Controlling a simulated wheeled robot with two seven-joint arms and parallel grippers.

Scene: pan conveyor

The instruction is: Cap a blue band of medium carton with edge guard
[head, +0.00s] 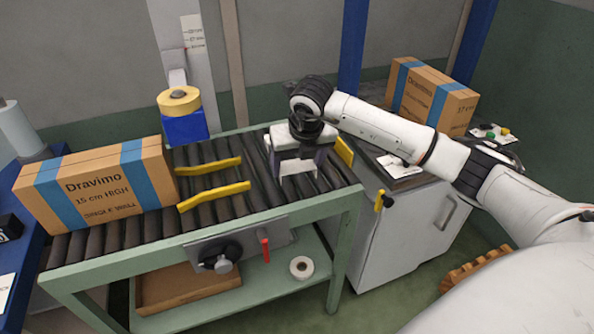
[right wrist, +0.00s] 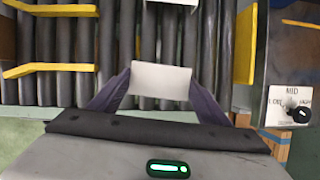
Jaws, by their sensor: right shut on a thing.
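My right gripper (head: 300,158) is shut on a white edge guard (head: 297,167), above the right part of the roller conveyor. In the right wrist view the guard (right wrist: 161,79) sits between the two purple-grey fingers (right wrist: 160,90). A brown carton (head: 98,187) with two blue bands, marked Dravimo 15 cm, lies on the conveyor's left part, apart from the gripper. Its right blue band (head: 140,174) and left blue band (head: 52,187) are bare in view. Another blue-banded Dravimo carton (head: 427,94) stands at the back right. My left gripper is not in view.
Two yellow guide rails (head: 213,196) cross the rollers between carton and gripper. A yellow tape roll (head: 179,101) on a blue block stands behind the conveyor. A white cabinet (head: 400,240) is at its right end. The right wrist view shows a panel marked MID (right wrist: 292,100).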

